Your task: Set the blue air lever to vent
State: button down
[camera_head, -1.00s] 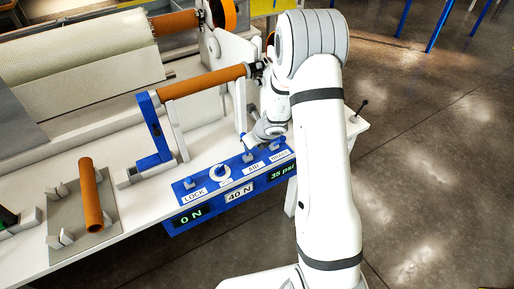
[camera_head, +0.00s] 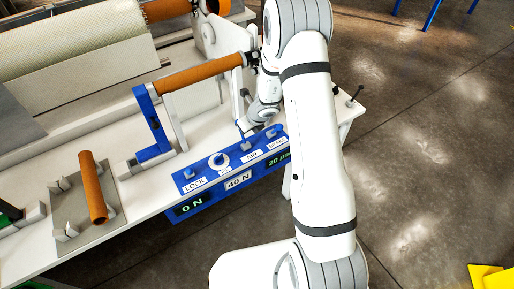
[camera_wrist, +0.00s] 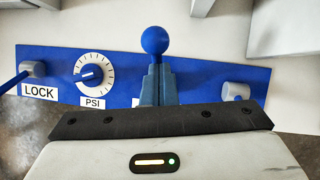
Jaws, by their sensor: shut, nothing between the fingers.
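The blue air lever (camera_wrist: 155,41) has a round ball knob and stands up from the blue control panel (camera_wrist: 116,62) in the wrist view. My gripper (camera_wrist: 158,69) is shut and empty, its fingertips overlapping the lever's stem just below the ball. I cannot tell whether they touch it. The fingers and palm hide the lever's base and its label. In the head view the AIR label (camera_head: 252,155) shows on the panel, with my gripper (camera_head: 244,132) low above that part. The lever's exact setting is not clear.
The LOCK lever (camera_wrist: 32,69) and PSI dial (camera_wrist: 95,73) are left of my gripper; a grey knob mount (camera_wrist: 235,91) is to the right. The pressure display (camera_head: 279,162) reads about 20 psi. An orange roller (camera_head: 203,73) lies behind. Open floor (camera_head: 420,150) is to the right.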

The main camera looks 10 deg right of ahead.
jog(key=shift+w+a+r, duration=0.2)
jog(key=shift+w, duration=0.05)
jog(key=p+v, duration=0.3)
jog(key=v, duration=1)
jog(key=shift+s+d, duration=0.2)
jog(key=shift+d, duration=0.15)
jog(key=shift+f, duration=0.15)
